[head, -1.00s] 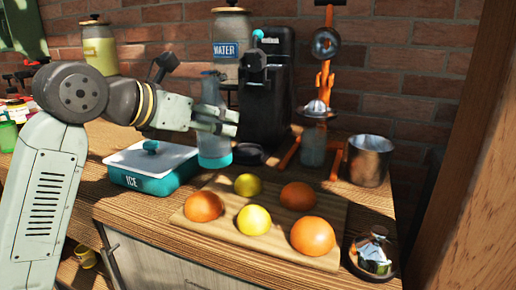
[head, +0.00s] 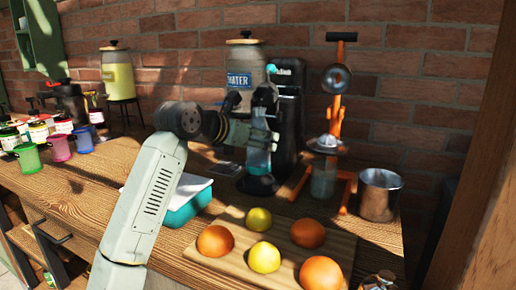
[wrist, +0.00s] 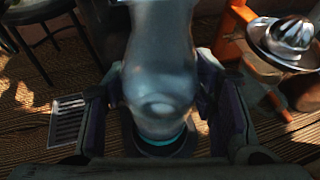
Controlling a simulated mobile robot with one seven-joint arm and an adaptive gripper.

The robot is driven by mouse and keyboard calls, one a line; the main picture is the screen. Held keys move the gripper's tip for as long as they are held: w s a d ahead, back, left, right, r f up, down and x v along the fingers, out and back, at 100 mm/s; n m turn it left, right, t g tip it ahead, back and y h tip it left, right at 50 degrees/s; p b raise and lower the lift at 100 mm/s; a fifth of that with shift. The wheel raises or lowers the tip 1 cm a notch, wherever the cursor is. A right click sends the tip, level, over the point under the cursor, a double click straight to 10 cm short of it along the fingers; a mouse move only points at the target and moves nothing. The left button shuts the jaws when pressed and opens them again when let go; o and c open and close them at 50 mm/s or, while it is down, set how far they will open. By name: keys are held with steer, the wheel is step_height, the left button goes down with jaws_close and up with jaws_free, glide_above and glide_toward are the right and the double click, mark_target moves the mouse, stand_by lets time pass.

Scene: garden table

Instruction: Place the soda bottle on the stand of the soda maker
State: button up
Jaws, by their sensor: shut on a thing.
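The soda bottle (head: 259,160) is clear with a teal base and stands upright in my gripper (head: 268,136). In the wrist view the bottle (wrist: 160,60) fills the space between my fingers, which are shut on it from both sides. The black soda maker (head: 289,110) stands against the brick wall. Its round dark stand (head: 257,186) is right below the bottle in the head view. The wrist view also shows a dark round base around the bottle's teal bottom. I cannot tell whether the bottle touches the stand.
An orange juicer (head: 328,145) and a metal pot (head: 379,195) stand to the right. A cutting board (head: 342,243) with several fruits lies in front. A teal ice box (head: 187,205) sits partly behind my arm. The water jar (head: 243,60) is behind.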

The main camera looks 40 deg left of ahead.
mark_target(251, 150)
steer(key=shift+f+p, duration=0.35)
steer(key=shift+f, duration=1.3)
steer(key=shift+f, duration=0.2)
steer(key=o, duration=1.6)
steer(key=shift+r, duration=0.15)
steer(key=b+v, duration=0.2)
steer(key=v, duration=1)
